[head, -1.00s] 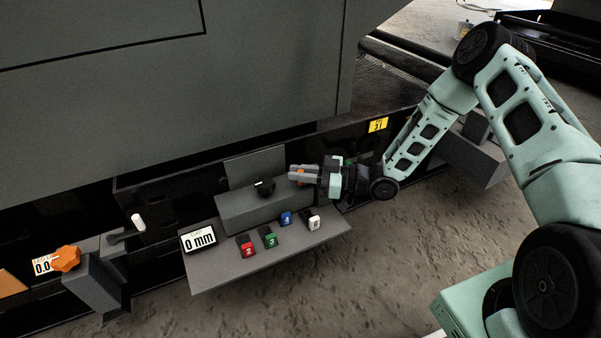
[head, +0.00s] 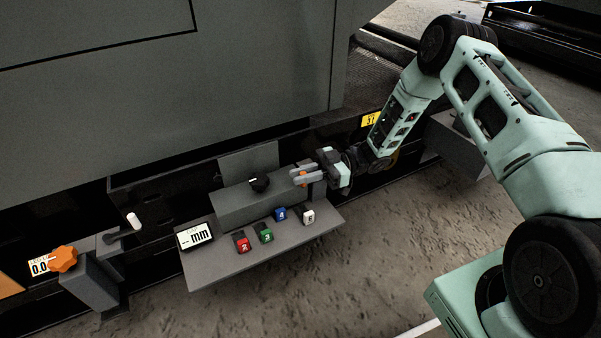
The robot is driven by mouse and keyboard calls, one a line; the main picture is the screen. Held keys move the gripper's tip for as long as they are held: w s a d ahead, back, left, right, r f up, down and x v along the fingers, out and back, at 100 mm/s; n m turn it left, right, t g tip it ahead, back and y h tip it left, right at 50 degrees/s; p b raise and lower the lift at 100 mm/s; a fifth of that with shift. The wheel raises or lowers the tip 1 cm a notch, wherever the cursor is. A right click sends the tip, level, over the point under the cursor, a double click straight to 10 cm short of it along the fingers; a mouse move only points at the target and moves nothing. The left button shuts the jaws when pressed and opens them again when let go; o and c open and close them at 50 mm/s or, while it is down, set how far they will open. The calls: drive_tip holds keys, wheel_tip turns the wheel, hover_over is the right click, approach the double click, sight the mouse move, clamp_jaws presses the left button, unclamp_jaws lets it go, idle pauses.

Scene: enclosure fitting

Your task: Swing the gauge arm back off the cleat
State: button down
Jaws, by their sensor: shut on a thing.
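My gripper (head: 303,175) is shut at the right end of a grey block (head: 240,206). A dark upright piece shows just below the fingers. A black knob (head: 260,183) with a white mark sits on the block, left of my gripper and apart from it. A display (head: 195,235) on the grey shelf (head: 255,259) reads "-- mm". I cannot make out the cleat for certain.
Red (head: 242,243), green (head: 264,234), blue (head: 281,214) and white (head: 308,217) numbered blocks stand on the shelf. An orange knob (head: 63,259) and a white-tipped lever (head: 134,221) are at left. A large grey panel (head: 170,80) overhangs behind. Floor in front is clear.

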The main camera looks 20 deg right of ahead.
drive_tip(key=shift+g, duration=0.3)
drive_tip(key=c, duration=1.5)
unclamp_jaws()
drive_tip(key=shift+o, duration=0.2)
drive_tip(key=d+p, duration=0.5)
drive_tip(key=d, duration=1.2)
drive_tip(key=shift+w+d, duration=0.25)
drive_tip(key=shift+w, duration=0.1)
